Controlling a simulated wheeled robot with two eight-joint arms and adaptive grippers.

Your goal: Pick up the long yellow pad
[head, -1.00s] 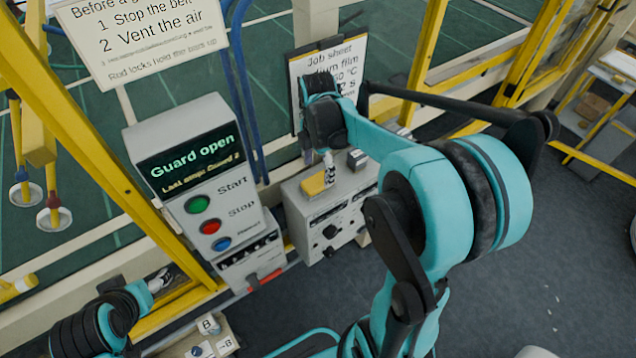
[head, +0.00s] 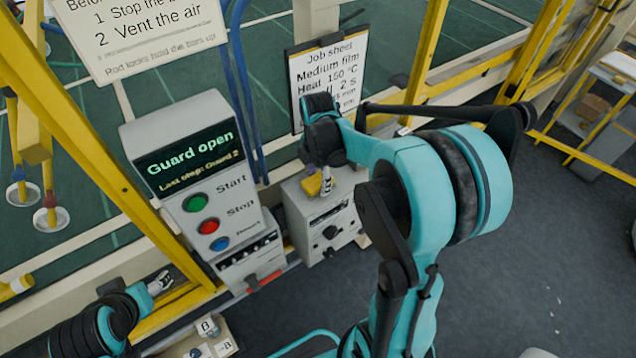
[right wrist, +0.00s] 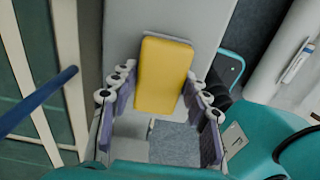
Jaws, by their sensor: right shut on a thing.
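The long yellow pad (right wrist: 163,75) lies between the fingers of my right gripper (right wrist: 160,97) in the right wrist view. In the head view the pad (head: 313,185) shows at the top of the small grey control box, just left of the right gripper (head: 327,184). That gripper is shut on the pad, pointing down. I cannot tell whether the pad is clear of the box top. My left gripper (head: 160,283) shows small at the lower left, away from the pad; its finger opening is not clear.
The grey control box (head: 330,225) stands beside a taller panel (head: 205,190) reading "Guard open". A dark grey block (right wrist: 175,142) sits near the right fingers. A job sheet (head: 335,75) hangs behind the gripper. Yellow frame bars (head: 100,140) run at the left; floor at right is open.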

